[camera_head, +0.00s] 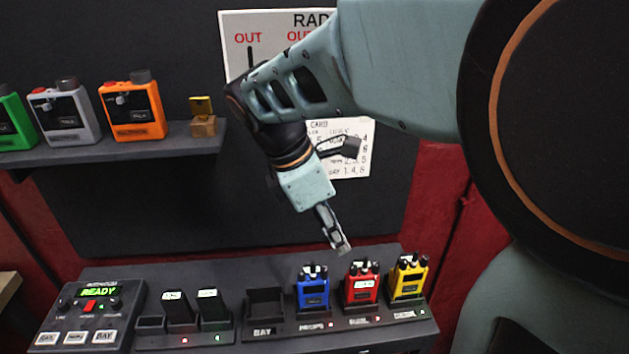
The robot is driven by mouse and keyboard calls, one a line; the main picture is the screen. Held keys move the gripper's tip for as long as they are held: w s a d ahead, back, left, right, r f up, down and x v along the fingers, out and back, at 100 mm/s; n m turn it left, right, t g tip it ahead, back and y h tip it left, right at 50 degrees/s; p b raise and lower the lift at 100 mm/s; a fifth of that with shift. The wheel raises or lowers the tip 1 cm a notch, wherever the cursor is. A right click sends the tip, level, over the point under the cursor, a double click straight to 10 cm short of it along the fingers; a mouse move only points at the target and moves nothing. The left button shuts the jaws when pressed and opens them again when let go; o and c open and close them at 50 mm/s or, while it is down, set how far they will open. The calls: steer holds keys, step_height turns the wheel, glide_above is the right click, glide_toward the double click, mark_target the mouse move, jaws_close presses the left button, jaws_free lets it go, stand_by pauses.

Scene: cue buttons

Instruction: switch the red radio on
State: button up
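The red radio (361,289) stands upright in a dark charging dock (385,318), between the blue radio (313,292) and the yellow radio (408,280). It has dark knobs on top and a dark panel with a pale label on its front. My gripper (341,244) points down, above the docked radios and a little left of the red radio's top in the picture. It appears apart from the radio. I see the fingers edge-on, so I cannot tell whether they are open or shut. Nothing shows between them.
Left of the radios are an empty bay (266,303), two charger slots with packs (196,310) and a control box reading READY (90,310). Posters hang behind my arm.

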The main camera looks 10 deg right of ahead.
mark_target(354, 267)
steer(key=x, duration=1)
steer(key=shift+d+f, duration=0.15)
jaws_close()
